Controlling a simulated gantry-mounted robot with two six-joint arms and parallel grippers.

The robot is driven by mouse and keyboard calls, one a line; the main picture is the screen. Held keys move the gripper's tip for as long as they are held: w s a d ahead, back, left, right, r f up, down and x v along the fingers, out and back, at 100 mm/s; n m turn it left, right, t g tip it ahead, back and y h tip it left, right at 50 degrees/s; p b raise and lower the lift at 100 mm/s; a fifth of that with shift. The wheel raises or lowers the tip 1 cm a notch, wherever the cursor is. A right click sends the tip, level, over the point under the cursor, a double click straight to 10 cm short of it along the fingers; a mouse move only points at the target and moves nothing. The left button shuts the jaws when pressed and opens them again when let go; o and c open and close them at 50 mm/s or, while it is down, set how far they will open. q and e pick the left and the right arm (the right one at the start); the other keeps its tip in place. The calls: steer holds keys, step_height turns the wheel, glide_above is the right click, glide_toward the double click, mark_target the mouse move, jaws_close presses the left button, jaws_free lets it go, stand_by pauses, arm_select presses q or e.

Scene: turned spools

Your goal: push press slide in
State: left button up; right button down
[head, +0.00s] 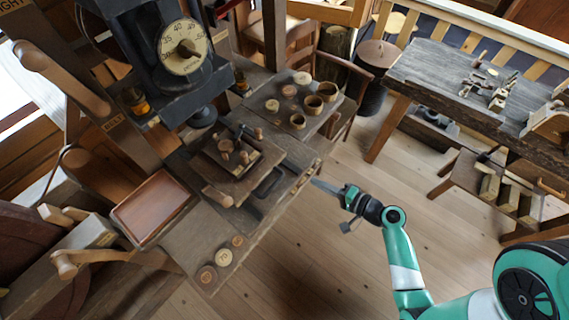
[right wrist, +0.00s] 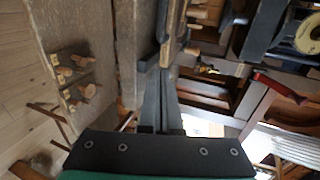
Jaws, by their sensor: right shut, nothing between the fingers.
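The press slide (head: 240,178) is a wooden plate jutting from under the dark press (head: 170,62) on the bench. A block with several turned wooden pieces (head: 226,148) stands on it. A round wooden handle (head: 217,197) lies at its front left corner. My right gripper (head: 318,184) is shut and empty, beyond the bench's right edge and apart from the slide. In the right wrist view its dark fingers (right wrist: 160,98) point up the picture; the part near their tips is too unclear to name. My left gripper is not in view.
Several cups and discs (head: 297,121) stand on the board at the bench's back right. A reddish tray (head: 152,206) lies left of the slide, and discs (head: 222,257) lie at the near corner. A second workbench (head: 440,75) stands at the right. The floor between is clear.

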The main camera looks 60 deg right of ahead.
mark_target(278, 162)
steer(key=x, duration=0.8)
steer(key=r+b+x, duration=0.1)
steer(key=x, duration=0.4)
steer(key=shift+w+r, duration=0.15)
steer(key=shift+w, duration=0.05)
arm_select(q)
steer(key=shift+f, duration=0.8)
